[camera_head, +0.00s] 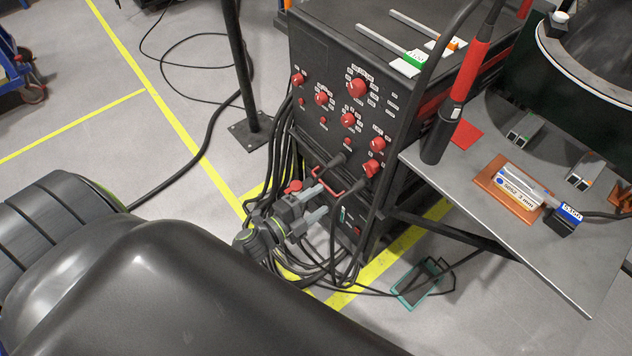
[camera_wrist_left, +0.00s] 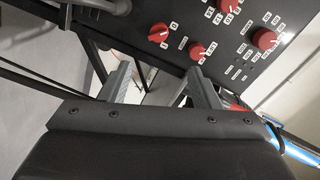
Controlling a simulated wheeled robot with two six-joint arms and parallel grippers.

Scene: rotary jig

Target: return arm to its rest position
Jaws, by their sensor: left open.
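My left gripper (camera_head: 318,202) is open and empty, low in front of the black machine cabinet (camera_head: 310,60) with red knobs. Its two grey fingers point toward the lower part of the panel, near a red handle (camera_head: 328,190) and a thick black cable plug. I cannot tell whether a finger touches the panel. In the left wrist view the gripper's fingers (camera_wrist_left: 160,88) stand apart with nothing between them, and red knobs show beyond them. My right gripper is not in view.
Black cables (camera_head: 290,150) hang beside the cabinet and lie on the floor around my left wrist. A grey metal table (camera_head: 460,195) holds an orange plate and electrode boxes at right. A black post (camera_head: 240,70) stands at left. A pedal (camera_head: 420,282) lies on the floor.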

